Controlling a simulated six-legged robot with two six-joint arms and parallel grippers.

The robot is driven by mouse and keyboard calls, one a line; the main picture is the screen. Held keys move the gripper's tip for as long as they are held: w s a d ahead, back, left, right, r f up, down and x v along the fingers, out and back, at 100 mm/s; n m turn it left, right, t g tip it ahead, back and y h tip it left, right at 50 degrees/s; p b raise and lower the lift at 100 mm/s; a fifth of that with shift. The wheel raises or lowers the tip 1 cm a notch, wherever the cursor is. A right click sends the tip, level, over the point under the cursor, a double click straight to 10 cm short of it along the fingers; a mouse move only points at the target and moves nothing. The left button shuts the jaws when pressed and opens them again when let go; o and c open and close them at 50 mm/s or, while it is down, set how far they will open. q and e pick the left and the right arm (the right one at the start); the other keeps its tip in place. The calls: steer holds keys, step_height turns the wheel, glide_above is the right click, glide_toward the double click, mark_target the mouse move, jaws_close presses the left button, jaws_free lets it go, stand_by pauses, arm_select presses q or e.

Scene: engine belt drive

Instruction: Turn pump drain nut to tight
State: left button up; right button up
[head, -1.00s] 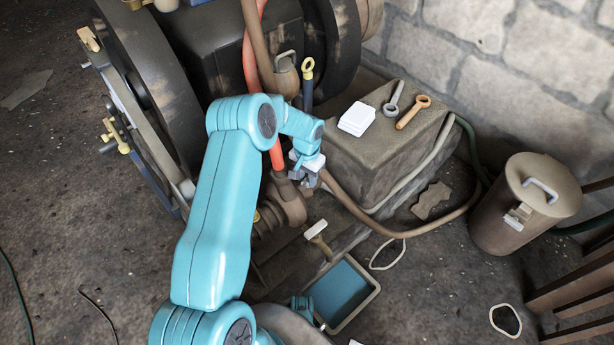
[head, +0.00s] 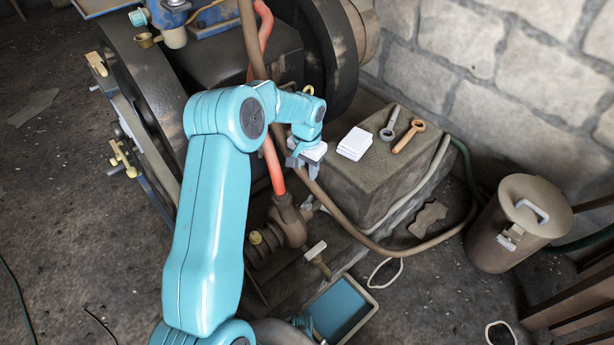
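The pump (head: 288,222) is a dark brown casting low beside the engine, with a red hose entering its top. A small pale metal piece (head: 307,204) shows at its right side; I cannot tell whether it is the drain nut. A brass fitting (head: 255,237) sits at the pump's left. My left gripper (head: 302,168) hangs above and slightly right of the pump, fingers pointing down, apart from it. Its grey fingers look parted with nothing between them. My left arm covers part of the engine. My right gripper is not in view.
A stone block (head: 375,190) right of the pump bears white cards (head: 355,143), a grey wrench (head: 391,122) and an orange one (head: 408,136). A brown hose passes close behind the gripper.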

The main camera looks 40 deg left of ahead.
arm_select(q)
steer(key=shift+r, duration=0.55)
